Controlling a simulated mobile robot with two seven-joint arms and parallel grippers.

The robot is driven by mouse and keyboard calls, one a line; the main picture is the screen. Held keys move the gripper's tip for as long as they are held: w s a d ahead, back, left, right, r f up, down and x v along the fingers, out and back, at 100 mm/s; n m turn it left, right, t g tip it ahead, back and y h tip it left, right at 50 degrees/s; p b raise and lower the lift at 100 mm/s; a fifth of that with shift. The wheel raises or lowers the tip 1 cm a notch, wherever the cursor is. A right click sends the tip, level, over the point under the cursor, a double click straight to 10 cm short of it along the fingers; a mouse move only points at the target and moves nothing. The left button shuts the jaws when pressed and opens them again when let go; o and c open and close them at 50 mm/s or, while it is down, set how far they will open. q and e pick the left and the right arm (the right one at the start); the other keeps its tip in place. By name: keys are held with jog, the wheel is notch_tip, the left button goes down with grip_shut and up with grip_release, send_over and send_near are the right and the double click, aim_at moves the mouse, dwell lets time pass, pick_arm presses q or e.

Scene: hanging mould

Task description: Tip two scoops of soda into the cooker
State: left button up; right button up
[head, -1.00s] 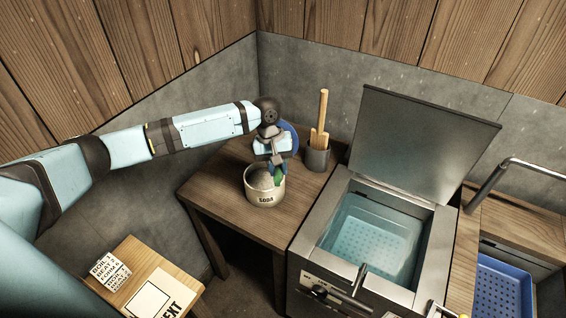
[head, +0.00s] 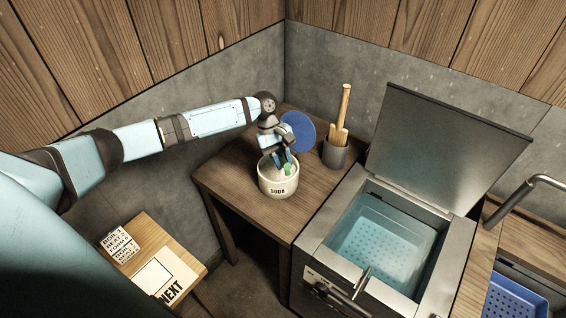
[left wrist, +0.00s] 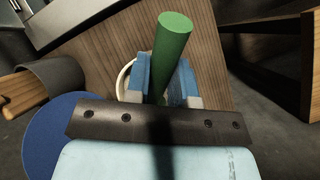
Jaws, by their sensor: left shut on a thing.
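The soda pot (head: 278,182), a pale round tub labelled SODA, stands on the wooden side table. My left gripper (head: 286,166) is over its mouth, pointing down. In the left wrist view my left gripper (left wrist: 160,85) is shut on a green handle (left wrist: 174,45), likely the scoop's. The scoop's bowl is hidden, and I cannot tell whether it holds soda. The pot's rim (left wrist: 125,75) shows behind the fingers. The cooker (head: 323,245) stands right of the table with its lid (head: 450,145) raised and bluish liquid (head: 385,245) with a perforated basket inside. My right gripper is out of view.
A grey holder (head: 335,155) with wooden tools (head: 343,115) and a blue disc (head: 298,131) stand close behind the pot. A small board with cards (head: 165,275) is at lower left. A metal tap (head: 530,190) and blue crate (head: 515,300) are at right.

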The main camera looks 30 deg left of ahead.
aim_at(280, 158)
pick_arm(q)
jog(key=shift+w+a+f+b, duration=0.1)
jog(key=shift+f+b, duration=0.55)
jog(key=shift+f, duration=0.05)
jog(key=shift+w+a+f+h+b, duration=0.15)
jog(key=shift+f+h+b, duration=0.15)
jog(key=shift+f+b, duration=0.5)
jog(key=shift+w+a+f+b, duration=0.15)
jog(key=shift+f+b, duration=0.1)
jog(key=shift+f, duration=0.8)
jog(key=shift+w+a+f+b, duration=0.1)
jog(key=shift+f+b, duration=0.15)
jog(key=shift+f, duration=0.8)
